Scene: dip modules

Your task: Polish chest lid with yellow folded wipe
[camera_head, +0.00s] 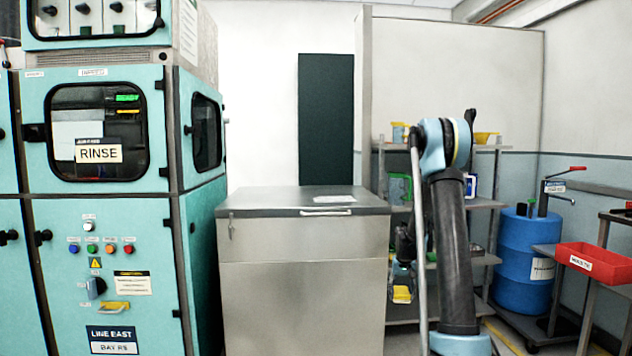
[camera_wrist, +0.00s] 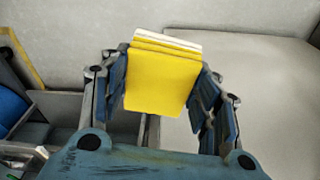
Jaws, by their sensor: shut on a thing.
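The chest (camera_head: 304,285) is a plain grey steel box in the middle of the head view. Its dark grey lid (camera_head: 262,198) is shut, with a pale handle at the front edge and a flat white sheet on top. My gripper (camera_wrist: 162,85) is shut on the yellow folded wipe (camera_wrist: 160,85), which sits between the two blue fingers in the wrist view and shows a white layer along its far edge. In the head view my gripper (camera_head: 404,245) hangs to the right of the chest, partly hidden by my arm. A yellow patch shows below it; I cannot tell if it is the wipe.
A teal machine cabinet (camera_head: 103,230) stands close on the chest's left. A shelf rack (camera_head: 480,203) with small containers stands behind my arm. A blue drum (camera_head: 525,250) and a red tray (camera_head: 594,262) are at the right. The space above the lid is clear.

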